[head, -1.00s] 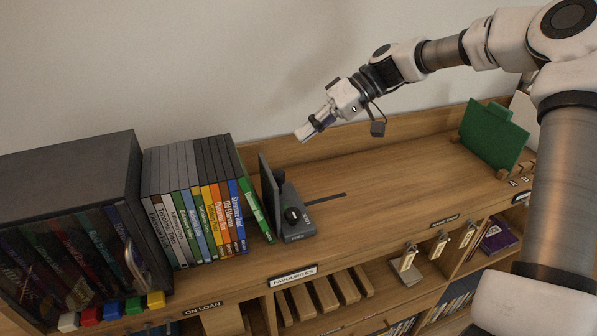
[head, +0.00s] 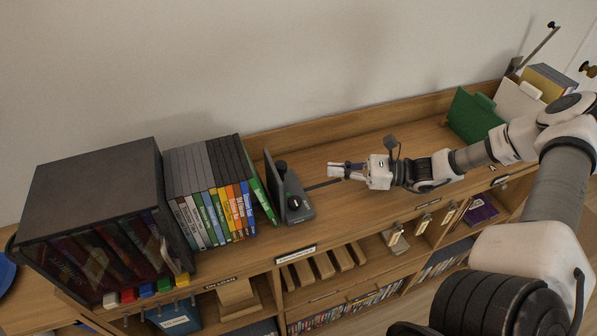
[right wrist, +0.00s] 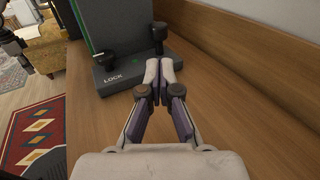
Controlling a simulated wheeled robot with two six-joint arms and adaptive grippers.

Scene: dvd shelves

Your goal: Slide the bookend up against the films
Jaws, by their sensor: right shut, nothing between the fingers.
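The dark grey bookend (head: 292,203) stands on the shelf top, right of the films (head: 210,190). It has an upright plate, a low base and two black knobs; in the right wrist view the bookend (right wrist: 120,72) shows the word LOCK beside one knob. The last film, with a green spine (head: 263,199), leans toward the bookend's plate; whether they touch is unclear. My right gripper (head: 331,171) is shut and empty, low over the shelf to the right of the bookend. In the wrist view its fingertips (right wrist: 159,66) point at the base. My left gripper is out of view.
A dark glass-fronted case (head: 95,215) stands left of the films. Green dividers (head: 472,115) stand at far right. A raised back board (head: 340,124) runs behind.

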